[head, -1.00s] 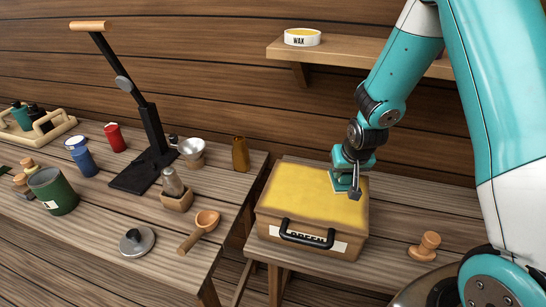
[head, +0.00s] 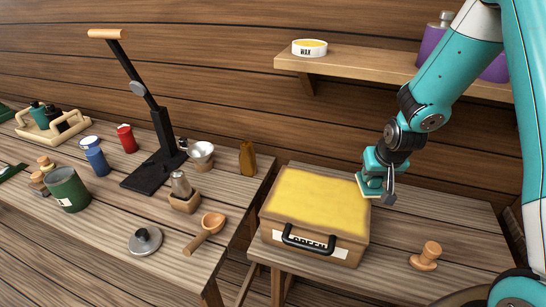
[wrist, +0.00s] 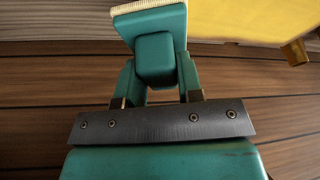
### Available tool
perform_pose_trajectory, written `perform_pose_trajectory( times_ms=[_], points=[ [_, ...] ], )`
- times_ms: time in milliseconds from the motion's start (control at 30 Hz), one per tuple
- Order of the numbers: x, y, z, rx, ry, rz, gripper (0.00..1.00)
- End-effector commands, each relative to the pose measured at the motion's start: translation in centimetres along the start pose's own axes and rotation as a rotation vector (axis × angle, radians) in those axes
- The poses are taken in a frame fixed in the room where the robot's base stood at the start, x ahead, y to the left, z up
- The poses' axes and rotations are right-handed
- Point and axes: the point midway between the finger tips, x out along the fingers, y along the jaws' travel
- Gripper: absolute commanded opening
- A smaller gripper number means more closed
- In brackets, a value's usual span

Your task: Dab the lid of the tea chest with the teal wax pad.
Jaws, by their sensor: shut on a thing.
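The tea chest (head: 272,222) is a brown box with a dark handle and a partly covered GREEN label on its front. Its closed lid (head: 318,202) is yellow across the top. My gripper (head: 380,180) is just right of the chest's back right corner, shut on the teal wax pad (head: 368,188). In the wrist view the fingers of my gripper (wrist: 156,82) hold the teal block of the pad (wrist: 150,24), which has a cream face at its far end. The yellow lid (wrist: 245,18) shows at top right there, apart from the pad.
A wooden stamp-like knob (head: 426,256) stands right of the chest on the same table. A wax tin (head: 309,49) and purple containers (head: 434,42) sit on the shelf above. The left bench holds a black lever press (head: 160,160), canisters and a wooden scoop (head: 205,232).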

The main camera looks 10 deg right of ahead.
Motion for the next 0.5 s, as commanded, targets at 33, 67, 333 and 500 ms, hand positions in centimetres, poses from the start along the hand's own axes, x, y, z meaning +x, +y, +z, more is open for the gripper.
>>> perform_pose_trajectory(
  times_ms=[33,67,333,500],
  points=[
    [-0.8,-0.1,-0.4,-0.001,0.002,0.000,0.12],
    [-1.1,-0.1,-0.5,-0.001,0.002,0.000,0.12],
    [-3.3,-0.2,-1.4,-0.002,0.000,-0.001,0.12],
    [-4.1,-0.2,-1.7,-0.003,0.001,-0.001,0.12]
  ],
)
